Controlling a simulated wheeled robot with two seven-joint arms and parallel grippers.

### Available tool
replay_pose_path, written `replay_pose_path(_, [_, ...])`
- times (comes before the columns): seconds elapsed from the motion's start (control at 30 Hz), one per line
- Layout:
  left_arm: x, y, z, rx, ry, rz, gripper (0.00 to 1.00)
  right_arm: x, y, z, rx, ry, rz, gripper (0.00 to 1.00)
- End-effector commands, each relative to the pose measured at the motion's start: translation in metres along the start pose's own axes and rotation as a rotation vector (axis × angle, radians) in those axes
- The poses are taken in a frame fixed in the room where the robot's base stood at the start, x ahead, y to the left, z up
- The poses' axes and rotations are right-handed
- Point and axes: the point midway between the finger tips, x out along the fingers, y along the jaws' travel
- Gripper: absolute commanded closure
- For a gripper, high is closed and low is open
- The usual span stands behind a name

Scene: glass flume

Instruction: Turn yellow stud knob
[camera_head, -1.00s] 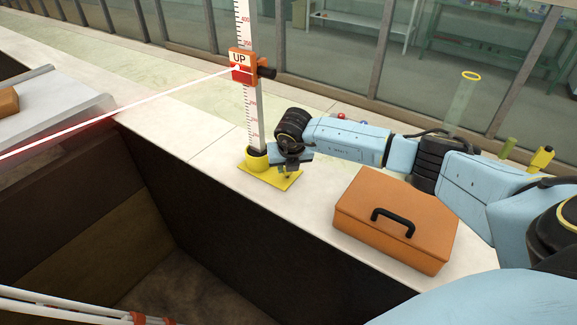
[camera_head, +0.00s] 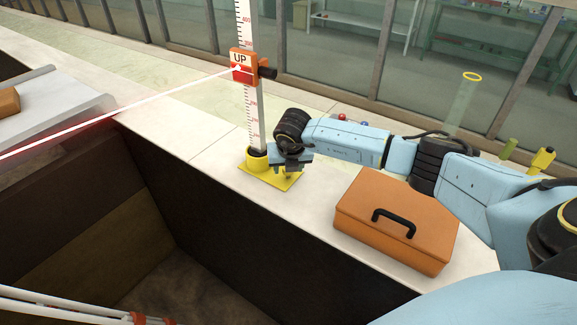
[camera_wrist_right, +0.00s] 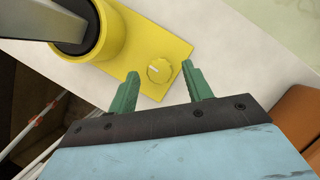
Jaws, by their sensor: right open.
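The yellow stud knob (camera_wrist_right: 160,70) is a small ridged round knob with a white mark. It sits on the yellow base plate (camera_wrist_right: 133,22) of the measuring staff (camera_head: 255,110). In the head view it is largely hidden by my right gripper (camera_head: 288,168). In the right wrist view my right gripper (camera_wrist_right: 160,82) is open, its green fingers on either side of the knob. The left finger is a little left of the knob and the right finger a little right of it. Neither visibly touches it. My left gripper is not in view.
An orange case (camera_head: 370,240) with a black handle lies on the ledge near my right arm. An orange slider marked UP (camera_head: 242,68) is on the staff, with a bright beam meeting it. A deep dark channel (camera_head: 210,240) opens in front of the ledge.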

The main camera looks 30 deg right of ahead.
Motion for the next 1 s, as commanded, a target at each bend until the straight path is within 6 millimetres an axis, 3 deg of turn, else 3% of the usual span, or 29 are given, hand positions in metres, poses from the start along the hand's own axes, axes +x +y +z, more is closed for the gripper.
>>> replay_pose_path(0.27, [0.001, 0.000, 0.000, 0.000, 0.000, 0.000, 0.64, -0.017, 0.000, 0.001, 0.000, -0.002, 0.001, 0.50])
replay_pose_path(0.7, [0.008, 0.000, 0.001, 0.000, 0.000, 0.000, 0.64, -0.109, 0.000, 0.001, -0.001, -0.004, 0.002, 0.50])
replay_pose_path(1.0, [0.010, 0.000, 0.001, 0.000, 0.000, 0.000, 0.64, -0.134, 0.000, 0.000, 0.001, -0.001, 0.000, 0.50])
